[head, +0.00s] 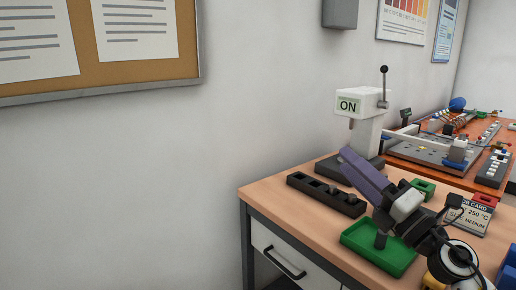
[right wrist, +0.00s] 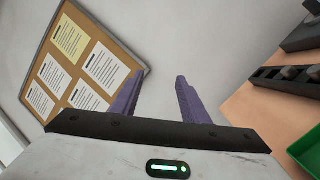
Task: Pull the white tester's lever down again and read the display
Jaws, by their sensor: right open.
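The white tester (head: 362,118) stands on a dark base at the back of the wooden table. The gripper hides part of the base and table. My left gripper is not in view.
A black rack (head: 325,195) with metal pieces lies at the table's left. A green tray (head: 372,258) lies near the front edge, below my right arm. A second bench (head: 488,172) with equipment stands behind. A cork board (right wrist: 88,62) hangs on the wall.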

